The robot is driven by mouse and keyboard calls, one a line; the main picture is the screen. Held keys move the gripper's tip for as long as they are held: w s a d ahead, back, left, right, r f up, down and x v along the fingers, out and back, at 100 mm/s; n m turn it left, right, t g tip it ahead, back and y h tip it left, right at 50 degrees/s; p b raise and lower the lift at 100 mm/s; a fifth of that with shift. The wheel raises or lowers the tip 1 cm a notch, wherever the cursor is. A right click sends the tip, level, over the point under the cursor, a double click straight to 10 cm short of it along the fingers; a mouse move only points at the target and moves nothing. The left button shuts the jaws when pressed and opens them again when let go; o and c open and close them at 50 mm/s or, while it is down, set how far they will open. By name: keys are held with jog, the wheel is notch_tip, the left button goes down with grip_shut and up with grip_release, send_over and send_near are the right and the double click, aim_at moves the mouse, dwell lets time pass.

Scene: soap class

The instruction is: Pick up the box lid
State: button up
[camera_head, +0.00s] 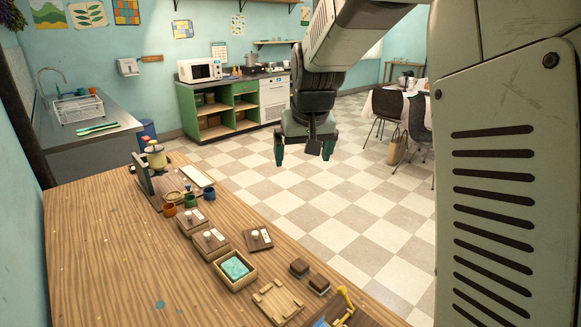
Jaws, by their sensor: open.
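A square brown wooden lid (259,239) with a light knob and a pale label lies flat on the wooden table, near its right edge. Left of and below it stands an open wooden box (250,279) with a teal block (235,267) inside. Two similar boxes, an upper one (191,221) and a lower one (212,243), have knobbed, labelled lids on. My gripper (304,154) is open and empty, fingers pointing down. It hangs in the air well above the table, up and right of the loose lid in the picture, touching nothing.
Small coloured cups (190,201) and a yellow-topped apparatus (155,155) stand at the table's far end. The table's left part (110,245) is mostly clear.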

jog(key=w+a+f+n, duration=0.1)
jog(key=w+a+f, duration=0.25)
jog(key=f, duration=0.25)
jog(key=w+a+f, duration=0.3)
jog(key=w+f, duration=0.2)
jog(key=f, duration=0.2)
send_over(258, 235)
jog(key=s+d, duration=0.1)
jog(key=s, duration=0.2)
jog(key=shift+n+g+y, duration=0.4)
jog(key=f, duration=1.9)
jog(key=shift+w+f, duration=0.1)
jog(key=shift+w, duration=0.15)
jog(key=shift+x, duration=3.15)
jog(key=shift+w, duration=0.1)
jog(key=c, duration=0.8)
jog(key=shift+r, duration=0.35)
notch_tip(258, 235, up, 9)
jog(key=s+a+n+y, duration=0.1)
jog(key=s+a+n, duration=0.3)
jog(key=s, duration=1.1)
jog(key=shift+g, duration=0.4)
jog(key=shift+a+f, duration=0.1)
jog(key=shift+f, duration=2.45)
